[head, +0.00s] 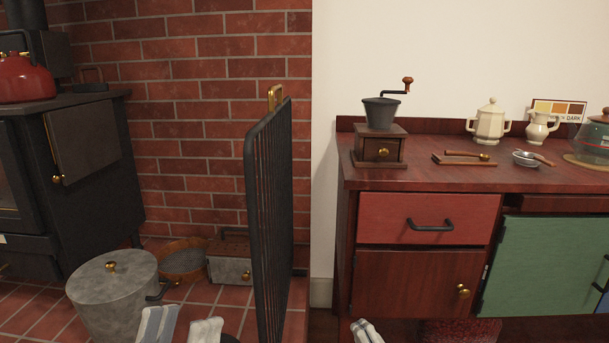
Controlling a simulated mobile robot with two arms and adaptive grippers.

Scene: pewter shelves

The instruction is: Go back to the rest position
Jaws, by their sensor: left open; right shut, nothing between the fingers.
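My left gripper (181,325) shows at the bottom edge, left of the middle. Its two pale fingertips stand apart with a gap between them, and nothing is between them. It appears in front of the grey metal bin (112,290) and left of the black fire screen (268,210). My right gripper (366,331) shows only as a small pale tip at the bottom edge, in front of the wooden cabinet. Its fingers are together and hold nothing. Most of both grippers and both arms are below the picture.
A black stove (70,170) with a red kettle (24,79) stands at the left. A wooden cabinet (420,280) at the right carries a coffee grinder (381,147), a sugar bowl (489,122), a creamer (539,127) and other small items. A green door (540,262) is on its front.

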